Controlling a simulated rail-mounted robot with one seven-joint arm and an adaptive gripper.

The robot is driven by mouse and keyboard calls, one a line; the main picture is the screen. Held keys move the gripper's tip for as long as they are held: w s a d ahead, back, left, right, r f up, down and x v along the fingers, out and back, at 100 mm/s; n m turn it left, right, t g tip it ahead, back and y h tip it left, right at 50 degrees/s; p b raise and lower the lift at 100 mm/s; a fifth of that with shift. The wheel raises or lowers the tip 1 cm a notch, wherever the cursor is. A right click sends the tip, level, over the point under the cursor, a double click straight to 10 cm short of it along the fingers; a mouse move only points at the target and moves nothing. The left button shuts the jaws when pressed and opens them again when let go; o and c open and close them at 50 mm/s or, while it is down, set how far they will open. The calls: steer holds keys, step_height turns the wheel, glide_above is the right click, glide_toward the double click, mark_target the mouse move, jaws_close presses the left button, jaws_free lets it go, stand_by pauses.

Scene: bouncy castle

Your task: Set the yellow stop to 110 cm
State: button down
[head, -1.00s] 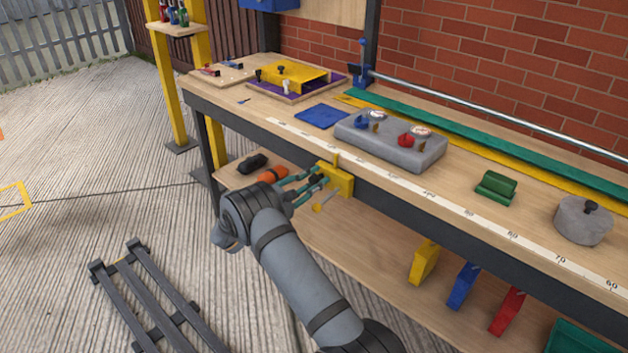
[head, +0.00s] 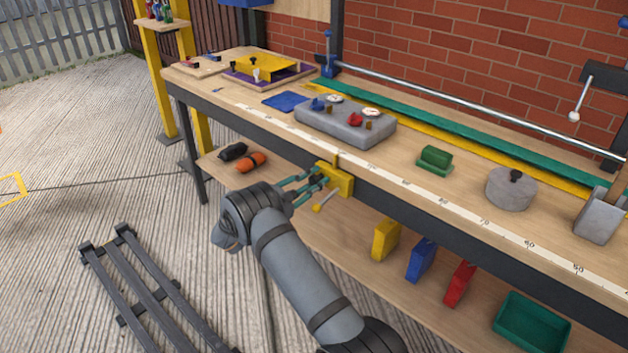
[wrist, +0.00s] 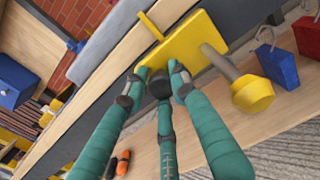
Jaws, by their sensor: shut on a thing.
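The yellow stop (head: 341,179) sits on the dark front rail of the workbench. Its upright yellow pointer reaches the white scale (head: 421,190) on the bench top, where the marks are too small to read. A yellow-ended clamp handle (head: 317,208) sticks out below the stop. My gripper (head: 318,182) is shut on the stop from the front. In the wrist view my gripper (wrist: 160,82) has its teal fingers closed against the yellow body (wrist: 188,48), with a dark part between them. The handle's yellow end (wrist: 253,93) is beside the fingers, not between them.
A grey box with gauges (head: 345,128), a green block (head: 435,160) and a grey round weight (head: 511,190) stand behind the scale. The rail's front looks clear to the right.

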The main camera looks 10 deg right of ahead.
steer(key=shift+d+r, duration=0.1)
steer(key=shift+r, duration=0.15)
steer(key=shift+w, duration=0.1)
steer(key=c, duration=1.4)
jaws_free()
steer(key=shift+c, duration=0.2)
steer(key=shift+f, duration=0.1)
steer(key=v, duration=1.2)
